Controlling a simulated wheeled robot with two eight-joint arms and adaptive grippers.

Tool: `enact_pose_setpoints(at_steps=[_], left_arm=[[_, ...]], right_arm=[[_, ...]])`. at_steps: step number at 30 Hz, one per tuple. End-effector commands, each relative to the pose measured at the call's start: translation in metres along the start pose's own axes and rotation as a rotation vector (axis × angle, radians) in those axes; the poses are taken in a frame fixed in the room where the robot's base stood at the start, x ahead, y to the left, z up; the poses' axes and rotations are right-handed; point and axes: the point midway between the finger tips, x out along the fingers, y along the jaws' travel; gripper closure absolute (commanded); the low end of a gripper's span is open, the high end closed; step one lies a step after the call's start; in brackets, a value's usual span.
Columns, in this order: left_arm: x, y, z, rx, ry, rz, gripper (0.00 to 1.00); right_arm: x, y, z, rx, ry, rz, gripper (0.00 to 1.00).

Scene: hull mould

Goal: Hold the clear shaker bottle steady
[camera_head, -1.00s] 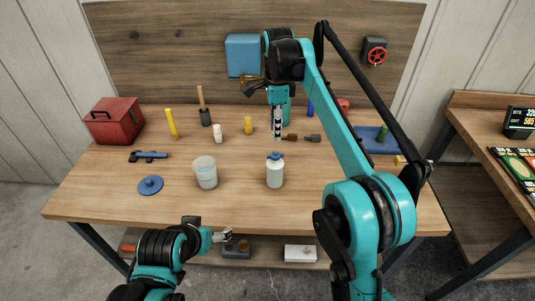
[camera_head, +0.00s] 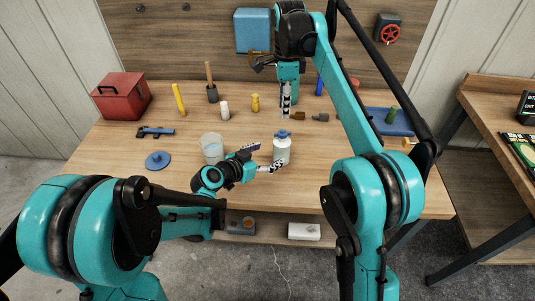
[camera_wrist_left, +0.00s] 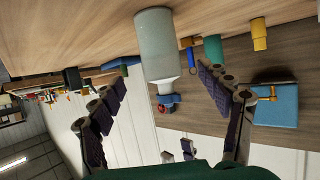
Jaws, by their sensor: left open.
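A pale, whitish bottle with a blue cap (camera_head: 282,152) stands upright on the workbench in the head view; I take it as the shaker bottle. It shows large in the left wrist view (camera_wrist_left: 157,45), upside down there, between the lines of the two fingers. My left gripper (camera_head: 267,158) is open just left of the bottle, one finger close to its lower side; I cannot tell whether they touch. It also shows in the left wrist view (camera_wrist_left: 161,80). My right gripper (camera_head: 287,101) points down behind the bottle; its finger gap is not clear.
A clear cup (camera_head: 212,148) stands close to my left wrist. A blue disc (camera_head: 157,160) lies farther left. A small white bottle (camera_head: 225,111), a yellow bottle (camera_head: 255,103) and a red toolbox (camera_head: 121,96) stand behind. A blue tray (camera_head: 372,122) is at the right.

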Motion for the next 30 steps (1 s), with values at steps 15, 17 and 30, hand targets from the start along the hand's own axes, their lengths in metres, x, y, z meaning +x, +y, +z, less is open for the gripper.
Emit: enact_pose_setpoints(at_steps=[15, 17, 30], left_arm=[[0.063, 0.000, -0.001, 0.012, 0.017, 0.005, 0.23], [0.070, -0.001, -0.001, 0.011, 0.018, 0.003, 0.23], [0.083, -0.001, -0.001, 0.010, 0.017, 0.003, 0.23]], right_arm=[[0.000, 0.000, 0.000, 0.000, 0.000, 0.000, 0.66], [0.000, 0.000, 0.000, 0.000, 0.000, 0.000, 0.66], [0.000, 0.000, 0.000, 0.000, 0.000, 0.000, 0.66]])
